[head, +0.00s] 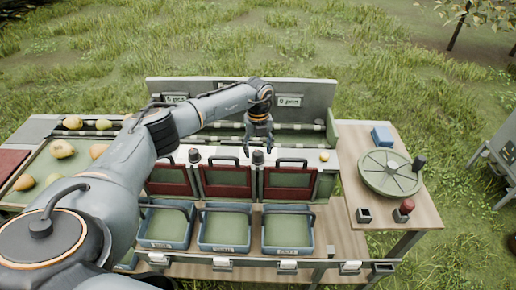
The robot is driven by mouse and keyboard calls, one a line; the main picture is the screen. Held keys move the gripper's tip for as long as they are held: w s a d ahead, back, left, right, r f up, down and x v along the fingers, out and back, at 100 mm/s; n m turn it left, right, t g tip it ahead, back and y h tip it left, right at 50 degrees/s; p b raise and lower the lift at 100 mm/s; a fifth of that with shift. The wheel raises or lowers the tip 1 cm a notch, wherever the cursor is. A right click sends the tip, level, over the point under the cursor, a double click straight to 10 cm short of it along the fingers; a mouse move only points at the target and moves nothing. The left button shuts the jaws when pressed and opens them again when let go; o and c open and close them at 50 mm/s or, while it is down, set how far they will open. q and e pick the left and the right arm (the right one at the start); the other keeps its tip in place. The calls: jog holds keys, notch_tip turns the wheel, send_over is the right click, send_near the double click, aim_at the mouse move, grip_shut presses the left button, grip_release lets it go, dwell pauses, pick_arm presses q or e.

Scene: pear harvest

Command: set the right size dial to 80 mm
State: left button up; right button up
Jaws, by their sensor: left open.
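The right size dial (258,157) is a small dark knob on the pale ledge of the sorting bench, behind the red gates. The left size dial (194,155) is a similar dark knob farther left on the same ledge. My left gripper (258,144) points down just above the right dial and is open. A small gap seems to show between its fingertips and the knob, but contact is hard to judge. The dial's scale and setting are too small to read. My right gripper is not in view.
Red gates (216,181) with dark handles stand in front of the dials. Several blue bins, one in the middle (226,249), sit below. Pears (61,149) lie on the left. A green turntable (390,160) and a blue block (382,137) stand on the right table.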

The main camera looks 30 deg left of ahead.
pick_arm(q)
jog(key=shift+f, duration=0.55)
jog(key=c, duration=1.1)
jog(key=shift+c, duration=0.2)
